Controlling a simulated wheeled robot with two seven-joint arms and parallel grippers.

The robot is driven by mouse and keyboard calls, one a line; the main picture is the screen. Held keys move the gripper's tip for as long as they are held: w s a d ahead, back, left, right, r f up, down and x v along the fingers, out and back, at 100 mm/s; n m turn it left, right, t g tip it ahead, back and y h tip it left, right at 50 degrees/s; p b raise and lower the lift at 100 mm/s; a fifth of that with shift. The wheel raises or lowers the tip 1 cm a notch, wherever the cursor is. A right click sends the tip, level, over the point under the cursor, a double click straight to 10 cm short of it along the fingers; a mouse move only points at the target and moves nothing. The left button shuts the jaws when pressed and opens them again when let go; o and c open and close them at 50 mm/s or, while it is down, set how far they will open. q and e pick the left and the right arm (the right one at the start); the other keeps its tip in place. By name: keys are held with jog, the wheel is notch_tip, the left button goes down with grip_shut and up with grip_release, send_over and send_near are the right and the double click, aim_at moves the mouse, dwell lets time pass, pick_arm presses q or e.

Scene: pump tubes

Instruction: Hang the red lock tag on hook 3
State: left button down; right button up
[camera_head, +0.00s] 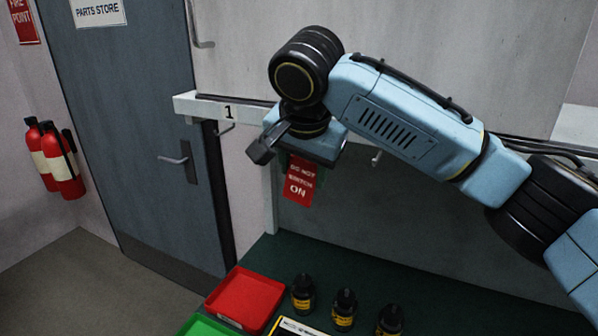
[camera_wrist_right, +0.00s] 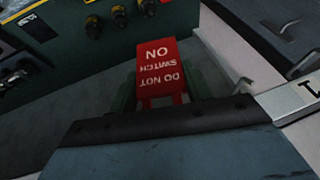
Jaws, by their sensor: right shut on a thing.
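The red lock tag (camera_head: 298,181) hangs below my right gripper (camera_head: 305,150), its white lettering facing the camera. The gripper is shut on the tag's upper end; the arm and wrist hide the grip itself. In the right wrist view the tag (camera_wrist_right: 161,68) stands out past the gripper's dark edge. A white rail (camera_head: 187,105) on the wall carries the label 1 (camera_head: 229,112), with a hook (camera_head: 226,129) under it, left of my gripper. Another bare hook (camera_head: 376,158) shows right of the gripper. Its number is hidden behind my arm, so I cannot tell which is hook 3.
A grey door (camera_head: 130,130) and red fire extinguishers (camera_head: 60,165) are at left. The air between tag and bench is clear.

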jog(key=shift+w+d+f+p, duration=0.2)
jog(key=shift+w+d+p, duration=0.05)
jog(key=shift+w, duration=0.35)
jog(key=shift+w+d+f+p, duration=0.2)
jog(key=shift+w+d, duration=0.05)
jog(key=shift+w, duration=0.4)
jog(key=shift+w+d+f+p, duration=0.2)
jog(key=shift+w+d+p, duration=0.05)
jog(key=shift+w, duration=0.35)
jog(key=shift+f, duration=0.1)
jog(key=o, duration=1.1)
